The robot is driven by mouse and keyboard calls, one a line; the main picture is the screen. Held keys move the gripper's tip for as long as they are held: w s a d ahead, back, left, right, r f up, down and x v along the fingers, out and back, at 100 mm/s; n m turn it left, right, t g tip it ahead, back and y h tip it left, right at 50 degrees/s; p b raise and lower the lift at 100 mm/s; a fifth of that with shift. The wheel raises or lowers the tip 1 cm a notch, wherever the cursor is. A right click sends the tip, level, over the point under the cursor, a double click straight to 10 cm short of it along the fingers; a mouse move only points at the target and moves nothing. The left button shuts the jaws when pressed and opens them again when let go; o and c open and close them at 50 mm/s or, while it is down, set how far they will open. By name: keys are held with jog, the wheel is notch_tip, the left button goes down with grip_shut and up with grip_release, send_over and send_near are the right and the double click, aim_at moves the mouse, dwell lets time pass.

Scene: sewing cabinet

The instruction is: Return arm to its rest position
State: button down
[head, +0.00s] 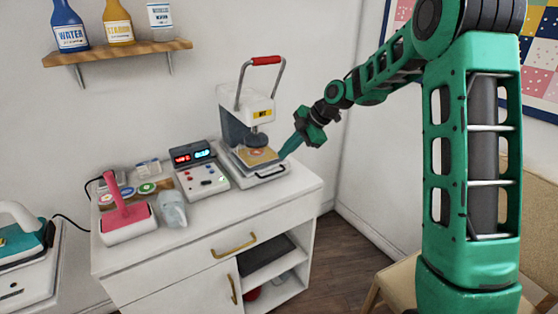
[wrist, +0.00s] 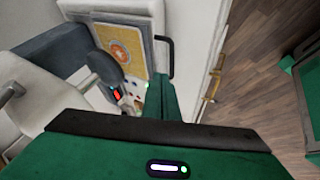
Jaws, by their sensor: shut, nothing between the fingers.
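My green arm reaches in from the right in the head view. My gripper (head: 287,151) is at the right side of the heat press (head: 247,115), by the press's lower plate. The gripper is shut and empty. In the wrist view my gripper (wrist: 165,84) shows as a narrow green shape close to the press's black handle (wrist: 166,55); I cannot tell whether they touch. The press has a raised red-topped lever (head: 266,60) and is open. A tan piece with an orange emblem (head: 257,156) lies on its lower plate.
The white cabinet (head: 226,225) holds a control box (head: 201,177), a pink tool (head: 124,214), a clear bottle (head: 173,210) and several round patches. A shelf (head: 118,53) with bottles hangs above. A chair (head: 398,283) stands at right. Wooden floor (head: 352,255) is open between cabinet and chair.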

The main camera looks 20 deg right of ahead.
jog(key=s+d+r+m+g+h, duration=0.1)
jog(key=s+d+m+h, duration=0.1)
jog(key=s+d+m, duration=0.35)
jog(key=s+d+r+m+h, duration=0.1)
jog(key=s+d+r+m, duration=0.15)
jog(key=s, duration=0.65)
jog(key=s+d+m+g+h, duration=0.1)
jog(key=s+d+m+h, duration=0.1)
jog(key=s+d+m, duration=0.4)
jog(key=s+d+f+m+g, duration=0.1)
jog(key=s+m, duration=0.5)
jog(key=s, duration=0.7)
jog(key=s+d+f+m+g+h, duration=0.1)
jog(key=s+m, duration=0.5)
jog(key=s, duration=0.7)
jog(key=shift+s+d+m, duration=0.15)
jog(key=shift+d+m, duration=0.15)
jog(key=shift+d, duration=0.25)
